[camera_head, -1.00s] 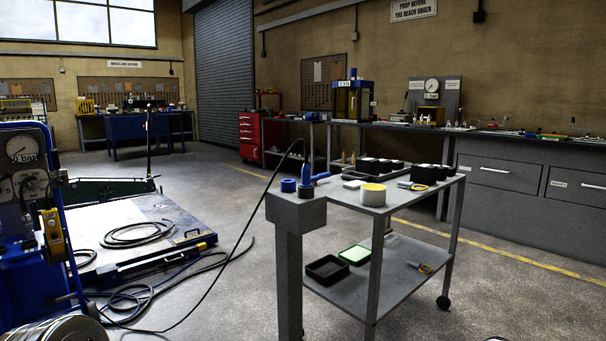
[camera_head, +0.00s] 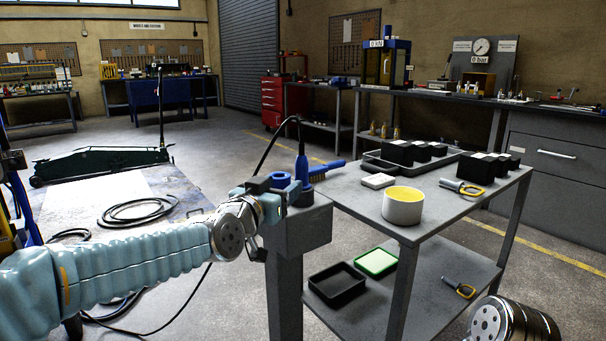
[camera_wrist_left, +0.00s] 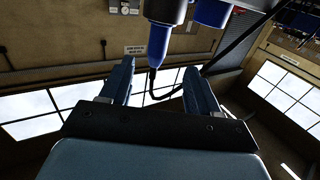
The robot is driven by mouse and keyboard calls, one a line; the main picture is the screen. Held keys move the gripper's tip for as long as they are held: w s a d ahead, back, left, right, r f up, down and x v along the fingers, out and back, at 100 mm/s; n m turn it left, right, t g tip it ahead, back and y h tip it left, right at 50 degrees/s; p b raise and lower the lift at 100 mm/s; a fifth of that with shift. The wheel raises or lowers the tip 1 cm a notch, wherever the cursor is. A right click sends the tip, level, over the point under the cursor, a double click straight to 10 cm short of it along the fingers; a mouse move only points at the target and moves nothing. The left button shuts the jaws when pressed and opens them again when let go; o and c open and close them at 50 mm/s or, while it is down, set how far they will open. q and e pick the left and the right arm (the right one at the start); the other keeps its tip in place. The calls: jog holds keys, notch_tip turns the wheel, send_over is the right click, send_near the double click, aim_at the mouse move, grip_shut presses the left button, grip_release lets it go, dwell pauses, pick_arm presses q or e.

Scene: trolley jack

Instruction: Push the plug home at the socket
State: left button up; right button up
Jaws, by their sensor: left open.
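The blue plug (camera_head: 302,169), with a black cable from its top, stands upright at the dark round socket (camera_head: 304,195) on the grey post. I cannot tell how deep it sits. My left gripper (camera_head: 272,188) is open beside the post top, close to the plug, and partly overlaps the socket area. In the left wrist view, which is upside down, the plug (camera_wrist_left: 158,46) and its cable appear between the two open fingers (camera_wrist_left: 158,72); no contact shows. My right gripper is out of view.
The cable loops down behind my left arm. Part of my right arm shows bottom right.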

aim_at(299, 176)
pick_arm(q)
jog(key=x, duration=0.5)
jog(key=shift+w+p, duration=0.2)
jog(key=shift+p, duration=0.2)
jog(key=x, duration=0.2)
jog(key=p+x, duration=0.1)
jog(key=x, duration=0.1)
jog(key=shift+w+d+f+p, duration=0.15)
jog(key=shift+d+f+p, duration=0.1)
jog(key=shift+d+p, duration=0.1)
jog(key=shift+w+d, duration=0.1)
jog(key=shift+w, duration=0.25)
jog(key=shift+c, duration=0.3)
jog(key=c, duration=1)
